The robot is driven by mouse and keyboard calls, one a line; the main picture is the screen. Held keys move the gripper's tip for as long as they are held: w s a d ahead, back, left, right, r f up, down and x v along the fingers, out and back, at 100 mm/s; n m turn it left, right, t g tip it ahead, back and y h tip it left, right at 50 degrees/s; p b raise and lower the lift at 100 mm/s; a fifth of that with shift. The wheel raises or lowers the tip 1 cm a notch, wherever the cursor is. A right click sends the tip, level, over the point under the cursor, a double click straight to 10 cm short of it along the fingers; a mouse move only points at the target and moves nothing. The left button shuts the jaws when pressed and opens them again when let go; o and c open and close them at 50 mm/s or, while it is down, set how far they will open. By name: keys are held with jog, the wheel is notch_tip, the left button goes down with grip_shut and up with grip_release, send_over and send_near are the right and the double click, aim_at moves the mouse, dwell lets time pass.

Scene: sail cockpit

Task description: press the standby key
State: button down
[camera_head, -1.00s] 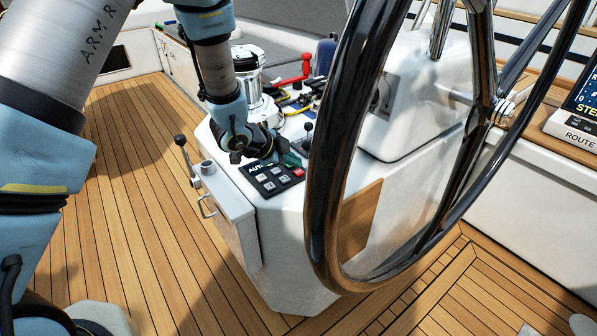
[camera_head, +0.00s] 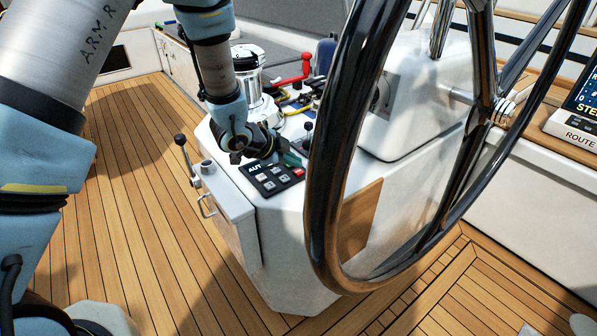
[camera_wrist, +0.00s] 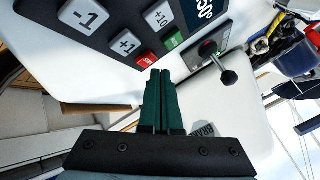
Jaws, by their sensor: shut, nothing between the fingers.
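The autopilot keypad (camera_head: 262,188) is a dark panel on the white cockpit pedestal, with grey keys, a red key (camera_head: 298,172) and the word AUTO. In the wrist view, the panel (camera_wrist: 105,41) has grey keys marked -1, +1 and +10, a red key (camera_wrist: 147,60) and a green key (camera_wrist: 174,40). The red key's lettering is too small to read. My gripper (camera_wrist: 160,74) is shut, its dark green fingers together, with the tips just beside the red key. I cannot tell whether they touch it. In the head view my gripper (camera_head: 291,160) is at the keypad's far right corner.
A large steering wheel (camera_head: 325,225) stands close to the right of the keypad. A black-knobbed lever (camera_wrist: 229,76) sits beside the panel. Behind are a chrome winch (camera_head: 247,63) and a red handle (camera_head: 306,66). Another lever (camera_head: 181,140) stands left of the pedestal.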

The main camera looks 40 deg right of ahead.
aim_at(295, 174)
jog(key=shift+f, duration=0.3)
jog(key=shift+f+b, duration=0.5)
jog(key=shift+b, duration=0.1)
dwell(0.4)
dwell(0.4)
jog(key=shift+r+p, duration=0.65)
jog(key=shift+r, duration=0.3)
notch_tip(295, 174, up, 5)
jog(key=p, duration=0.3)
jog(key=shift+p, duration=0.4)
jog(key=shift+w, duration=0.1)
